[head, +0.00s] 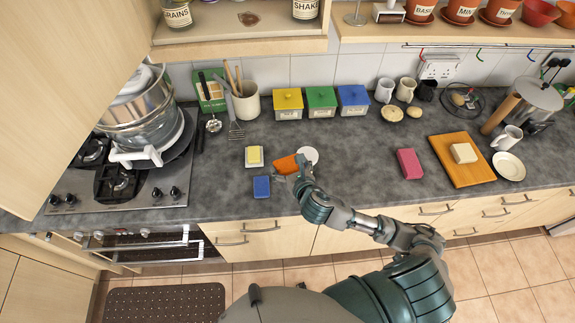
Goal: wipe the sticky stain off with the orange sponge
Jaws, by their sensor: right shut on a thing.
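The orange sponge (285,165) is on or just above the grey counter, left of the middle of the view. My right gripper (297,172) comes in from the lower right and is shut on the sponge's right end; its fingers are small and partly hidden at this size. A brown stain (249,18) lies on the pale wooden shelf at the top, between two labelled jars. My right gripper is well below and in front of that shelf. My left gripper is not in view.
Yellow, green and blue boxes (320,102) stand behind.

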